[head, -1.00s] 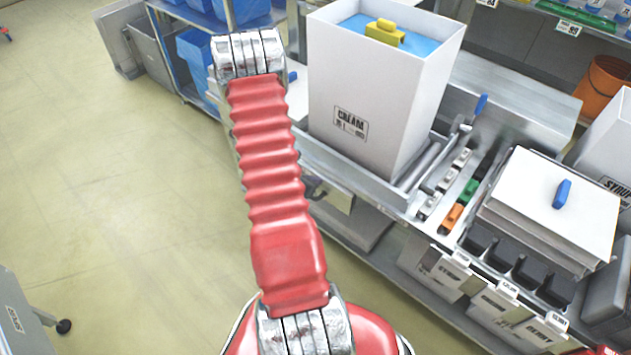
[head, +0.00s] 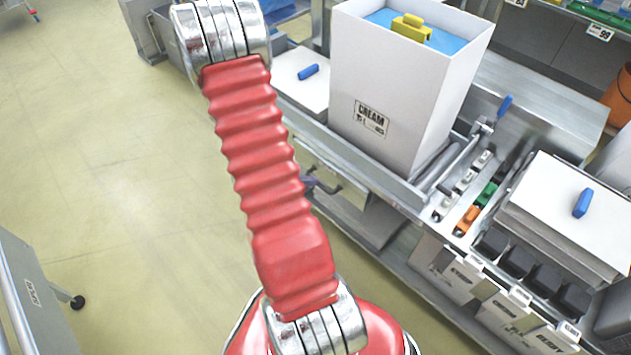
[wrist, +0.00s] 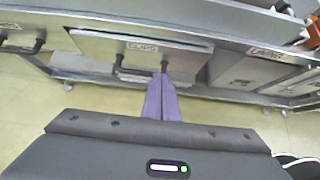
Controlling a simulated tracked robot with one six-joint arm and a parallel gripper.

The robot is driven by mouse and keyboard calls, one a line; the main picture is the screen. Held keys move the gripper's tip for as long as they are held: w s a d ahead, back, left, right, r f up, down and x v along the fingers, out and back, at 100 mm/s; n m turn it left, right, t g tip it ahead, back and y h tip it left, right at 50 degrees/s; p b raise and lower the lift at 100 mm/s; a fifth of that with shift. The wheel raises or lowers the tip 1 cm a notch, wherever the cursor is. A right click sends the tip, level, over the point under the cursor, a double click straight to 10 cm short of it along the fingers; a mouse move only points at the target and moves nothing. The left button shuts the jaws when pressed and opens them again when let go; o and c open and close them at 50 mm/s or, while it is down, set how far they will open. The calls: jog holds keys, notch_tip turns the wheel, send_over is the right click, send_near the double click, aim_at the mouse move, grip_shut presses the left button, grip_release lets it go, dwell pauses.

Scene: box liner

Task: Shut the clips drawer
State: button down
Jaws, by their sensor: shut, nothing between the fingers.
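The clips drawer (wrist: 110,45) is a grey metal front under the bench, with a CLIPS label and a dark handle in the wrist view. Its front seems to stand a little forward of the bench, though how far is hard to tell. My gripper (wrist: 164,78) has purple fingers, shut and empty, with the tips at or just before the drawer's handle; I cannot tell whether they touch. In the head view the drawer front (head: 330,165) shows beside my red arm, with a purple fingertip by its handle; most of my gripper is hidden.
Another labelled drawer (wrist: 262,52) is to the right in the wrist view. A tall white CREAM box (head: 400,90) stands on the bench above. A lower shelf (head: 370,225) runs beneath. The floor (head: 110,170) at left is open, with a grey cart (head: 35,290) at lower left.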

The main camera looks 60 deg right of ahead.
jog(key=shift+w+a+r, duration=0.1)
jog(key=shift+a+r, duration=0.25)
jog(key=c, duration=2.3)
grip_release()
jog(key=shift+w+r, duration=0.1)
jog(key=shift+r, duration=0.1)
jog(key=o, duration=0.5)
jog(key=w+a+r+m, duration=0.1)
jog(key=r, duration=0.2)
jog(key=w+a+r+m, duration=0.1)
jog(key=r, duration=0.2)
jog(key=w+a+r+m, duration=0.1)
jog(key=r+m, duration=0.1)
jog(key=r, duration=0.2)
jog(key=shift+w+a, duration=0.35)
jog(key=shift+o, duration=0.2)
jog(key=a+r+m+t+y, duration=0.3)
jog(key=a+r, duration=0.4)
jog(key=a, duration=0.5)
jog(key=w+a+r+m+t+y, duration=0.1)
jog(key=a+r+m+t+y, duration=0.1)
jog(key=a+r, duration=0.6)
jog(key=w+a+r+m+t+y, duration=0.1)
jog(key=a+r+m+t+y, duration=0.2)
jog(key=a, duration=1.4)
notch_tip(320, 180, up, 5)
jog(key=shift+r+m+t+y, duration=0.15)
jog(key=shift+m+t+y, duration=0.2)
jog(key=shift+m, duration=0.75)
